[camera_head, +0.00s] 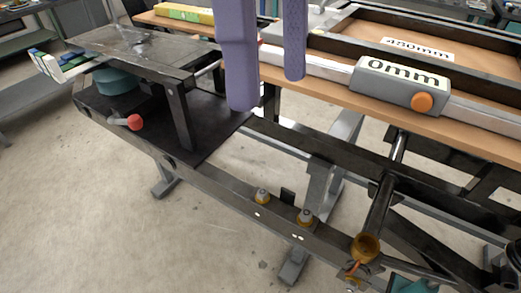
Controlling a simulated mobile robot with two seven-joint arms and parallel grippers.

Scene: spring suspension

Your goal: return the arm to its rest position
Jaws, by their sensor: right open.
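My right gripper (269,90) hangs down from the top edge of the head view. Its two purple fingers are apart with nothing between them, so it is open and empty. The fingers show in front of the workbench and the rail, and I cannot tell their exact height above them. The arm behind the fingers is out of the picture. My left gripper is not in view.
A rail carries a grey block marked 0mm (402,82) with an orange knob (422,102). A dark metal frame (225,190) crosses below. A red-tipped lever (134,122) sticks out at left. Concrete floor (90,220) is clear at lower left.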

